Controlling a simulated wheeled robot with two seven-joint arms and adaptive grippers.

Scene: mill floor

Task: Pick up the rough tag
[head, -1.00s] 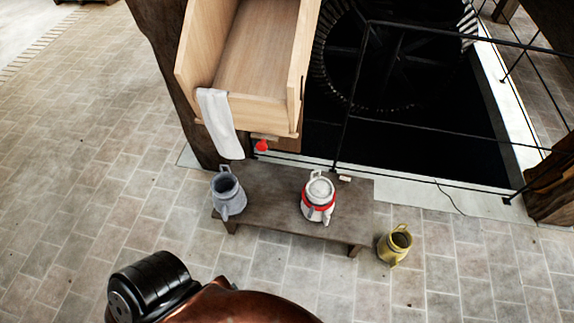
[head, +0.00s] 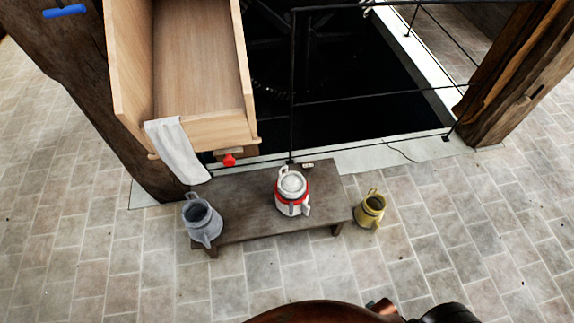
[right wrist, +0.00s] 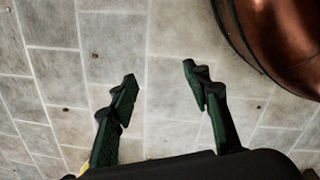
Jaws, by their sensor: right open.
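A small pale tag-like piece (head: 307,165) with a dark mark lies at the back edge of the low dark bench (head: 245,218). It is just behind and right of a white jug with a red band (head: 291,194). It is too small to tell whether its surface is rough. My right gripper (right wrist: 159,75) is open and empty over bare stone floor in the right wrist view. No tag shows in that view. Neither gripper shows in the head view.
A grey jug (head: 201,220) stands on the bench's left end, and an olive jug (head: 370,209) on the floor to its right. A wooden trough (head: 200,132) with a white cloth (head: 178,150) overhangs the bench. A black railing (head: 370,97) guards a dark pit. The front floor is clear.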

